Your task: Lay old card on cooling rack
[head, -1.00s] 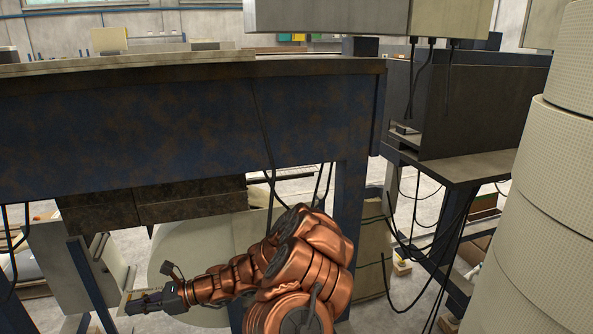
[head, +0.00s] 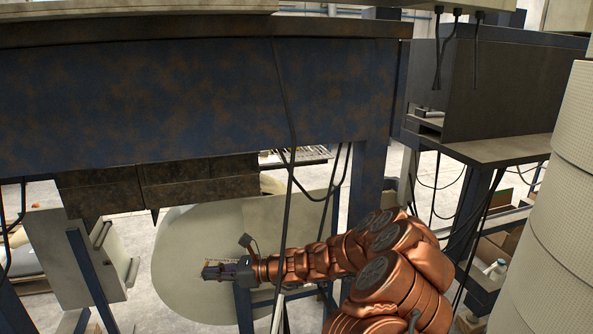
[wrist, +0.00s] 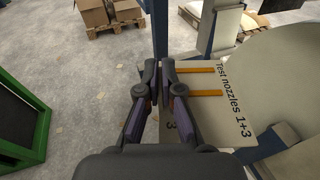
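The old card (wrist: 207,107) is a pale plate printed "Test nozzles 1+3" with two orange bars. It shows in the wrist view at and right of the fingertips. My gripper (wrist: 158,68) has its fingers close together on the card's left part, which the right finger partly covers. In the head view, my gripper (head: 208,270) is low, in front of a large pale roll, and the card there is small and hard to make out. A slatted, grid-like surface (head: 300,155) shows far back under the machine; I cannot tell whether it is the cooling rack.
A rusty blue machine beam (head: 200,95) spans above my arm, with dark cables hanging from it. The large pale roll (head: 185,255) is behind the gripper. A stack of pale rolls (head: 545,220) stands at the right. Boxes on a pallet (wrist: 110,15) and a green-framed dark panel (wrist: 20,115) lie left.

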